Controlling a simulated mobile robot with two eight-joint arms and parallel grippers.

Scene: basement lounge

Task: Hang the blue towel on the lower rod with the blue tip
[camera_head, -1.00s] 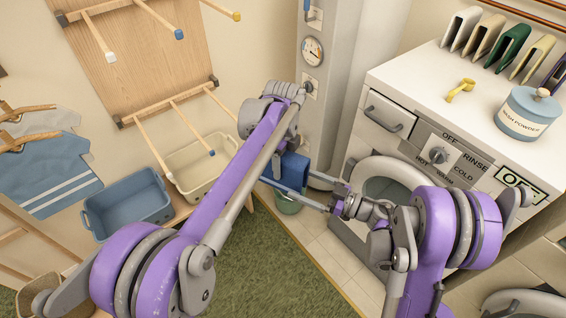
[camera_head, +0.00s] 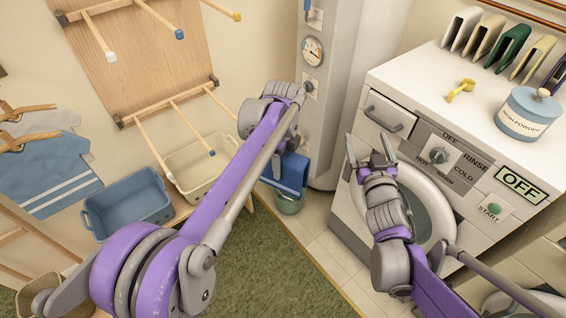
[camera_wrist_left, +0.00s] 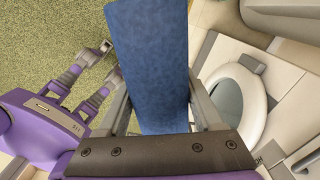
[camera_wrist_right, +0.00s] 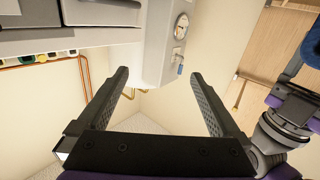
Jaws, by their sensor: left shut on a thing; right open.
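The blue towel (camera_head: 292,171) hangs folded from my left gripper, right of the wooden rack and left of the washer. In the left wrist view the towel (camera_wrist_left: 150,55) lies between the fingers of my left gripper (camera_wrist_left: 158,95), which is shut on it. In the head view my left arm hides most of that gripper. The lower rod with the blue tip (camera_head: 192,129) is the middle one of the lower row and is bare. My right gripper (camera_head: 371,151) is open and empty in front of the washer; it also shows open in the right wrist view (camera_wrist_right: 159,85).
Upper rods, including one with a blue tip (camera_head: 158,18), stick out above the lower row. A blue basket (camera_head: 128,207) and a cream basket (camera_head: 193,170) stand below. A green bucket (camera_head: 288,203) is under the towel. The washer (camera_head: 400,75) stands right.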

